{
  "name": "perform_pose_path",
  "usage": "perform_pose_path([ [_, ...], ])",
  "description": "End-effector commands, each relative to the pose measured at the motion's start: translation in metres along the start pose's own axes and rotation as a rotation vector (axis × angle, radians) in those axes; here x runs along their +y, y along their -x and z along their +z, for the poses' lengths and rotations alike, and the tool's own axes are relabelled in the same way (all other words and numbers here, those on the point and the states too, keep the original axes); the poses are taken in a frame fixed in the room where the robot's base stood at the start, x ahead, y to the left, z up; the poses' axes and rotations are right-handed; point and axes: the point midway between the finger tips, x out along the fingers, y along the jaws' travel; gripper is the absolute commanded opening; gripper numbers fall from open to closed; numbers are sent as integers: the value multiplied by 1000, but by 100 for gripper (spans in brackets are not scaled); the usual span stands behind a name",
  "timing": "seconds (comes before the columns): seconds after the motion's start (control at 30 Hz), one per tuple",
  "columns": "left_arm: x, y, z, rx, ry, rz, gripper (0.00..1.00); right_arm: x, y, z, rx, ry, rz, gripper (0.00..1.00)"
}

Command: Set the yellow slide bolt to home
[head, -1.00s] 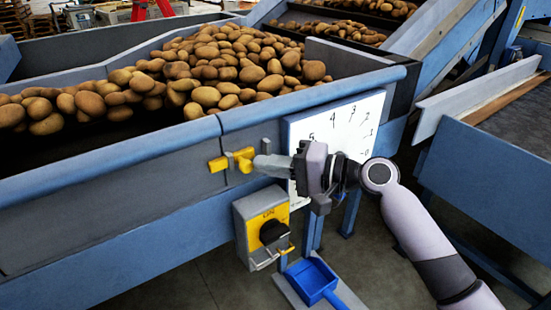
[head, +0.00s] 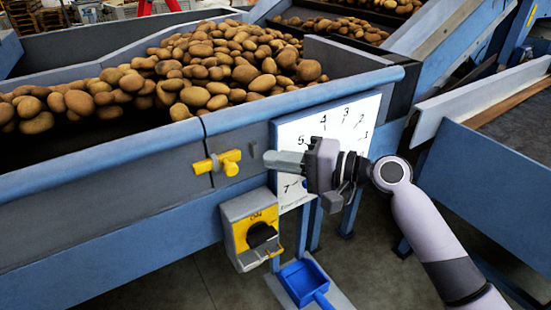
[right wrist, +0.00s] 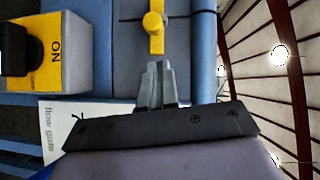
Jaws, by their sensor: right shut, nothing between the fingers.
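The yellow slide bolt (head: 217,163) is mounted on the grey side panel of the potato bin, across a vertical seam. Its knob stands out near its right end. It also shows at the top of the right wrist view (right wrist: 154,30). My right gripper (head: 268,160) is shut and empty, to the right of the bolt, pointing at it with a visible gap between. In the right wrist view its closed fingertips (right wrist: 158,68) lie just below the bolt's knob in the picture. A small grey piece (head: 254,151) sits on the panel between bolt and fingertips. My left gripper is not in view.
A yellow-and-grey switch box (head: 240,222) with a black knob hangs below the bolt. A white numbered dial board (head: 345,115) is behind my right gripper. Potatoes (head: 220,70) fill the bin above. A blue scoop (head: 305,280) lies below.

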Motion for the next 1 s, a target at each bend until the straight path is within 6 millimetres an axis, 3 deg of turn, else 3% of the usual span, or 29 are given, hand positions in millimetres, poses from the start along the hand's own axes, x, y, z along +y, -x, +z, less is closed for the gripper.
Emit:
perform_pose_path([
  [0.03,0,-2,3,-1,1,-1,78,4,16,-2,7,2,5,0],
  [0.2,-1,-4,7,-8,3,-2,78,4,54,-1,6,1,5,0],
  [0.4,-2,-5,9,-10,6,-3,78,3,82,-1,4,-1,4,0],
  [0.87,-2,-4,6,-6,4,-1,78,2,91,-1,3,0,3,0],
  [1.0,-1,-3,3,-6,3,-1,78,15,90,0,35,12,25,0],
])
